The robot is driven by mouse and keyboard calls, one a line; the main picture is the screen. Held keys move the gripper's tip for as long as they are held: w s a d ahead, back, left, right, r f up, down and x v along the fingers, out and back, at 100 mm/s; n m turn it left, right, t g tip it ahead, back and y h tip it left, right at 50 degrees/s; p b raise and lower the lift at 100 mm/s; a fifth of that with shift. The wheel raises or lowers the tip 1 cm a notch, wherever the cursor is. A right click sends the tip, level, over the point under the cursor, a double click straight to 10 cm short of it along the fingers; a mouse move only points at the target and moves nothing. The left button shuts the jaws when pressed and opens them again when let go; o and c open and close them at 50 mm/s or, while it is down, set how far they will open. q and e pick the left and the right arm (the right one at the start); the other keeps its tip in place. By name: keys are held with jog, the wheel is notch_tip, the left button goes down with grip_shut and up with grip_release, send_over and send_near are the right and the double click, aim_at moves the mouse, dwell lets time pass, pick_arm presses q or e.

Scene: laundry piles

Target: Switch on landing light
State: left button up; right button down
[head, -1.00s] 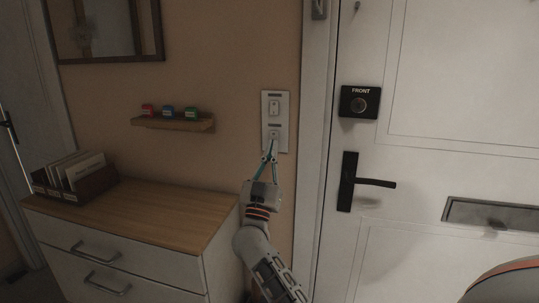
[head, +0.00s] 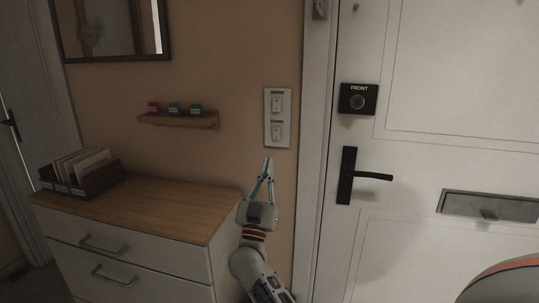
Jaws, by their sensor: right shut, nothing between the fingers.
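A white wall plate (head: 278,117) with two rocker switches, one above the other, is on the tan wall left of the front door. The upper switch (head: 277,103) and the lower switch (head: 277,132) both show clearly. Small labels on the plate are too small to read. My right gripper (head: 267,161) is just below the plate, fingers pointing up, shut and empty. It appears apart from the switches. My left gripper is not in view.
A white front door (head: 440,100) with a black handle (head: 350,178) and a FRONT lock (head: 358,99) is at right. A wood-topped dresser (head: 150,208) stands at lower left, holding a file box (head: 80,178). A small shelf (head: 178,121) bears three coloured blocks. A mirror (head: 112,28) hangs above.

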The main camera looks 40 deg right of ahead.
jog(key=f+v, duration=0.1)
jog(key=v, duration=0.5)
jog(key=shift+w+d+b, duration=0.3)
jog(key=shift+d, duration=0.05)
jog(key=shift+r, duration=0.15)
